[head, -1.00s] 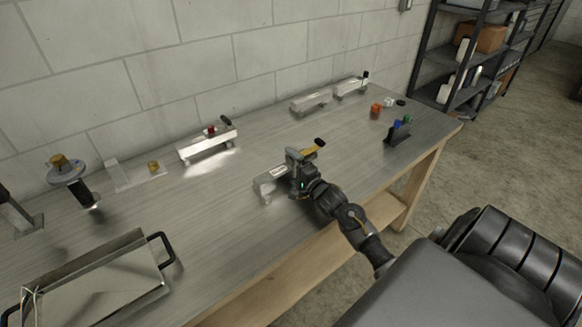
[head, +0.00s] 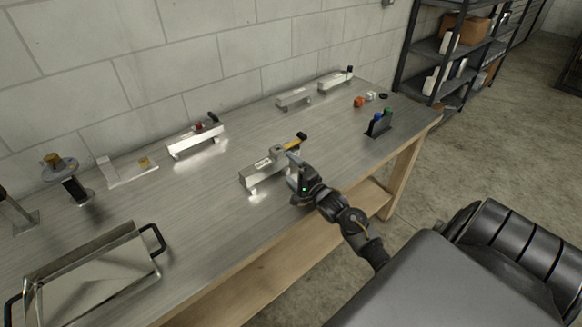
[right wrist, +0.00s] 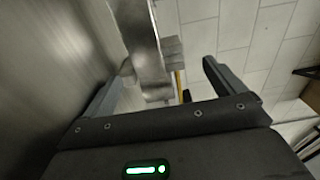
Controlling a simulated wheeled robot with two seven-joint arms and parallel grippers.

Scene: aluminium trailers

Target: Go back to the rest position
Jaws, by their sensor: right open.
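My right gripper (head: 290,162) is open, beside the right end of the nearest aluminium trailer (head: 258,175) on the workbench. This trailer has a grey block on top and a yellow piece with a black end (head: 295,141) at its far right. In the right wrist view the two dark fingers of my right gripper (right wrist: 160,85) stand wide apart. The trailer (right wrist: 145,45) shows beyond and between them, with nothing clearly gripped. Whether a finger touches it I cannot tell. My left gripper is not in view.
The workbench (head: 215,215) holds more trailers (head: 195,143) along the wall. A metal tray with black handles (head: 98,245) lies at front left. A dark holder with blue and green pieces (head: 378,126) stands at right. Shelves (head: 425,80) are beyond. Bench between tray and trailer is clear.

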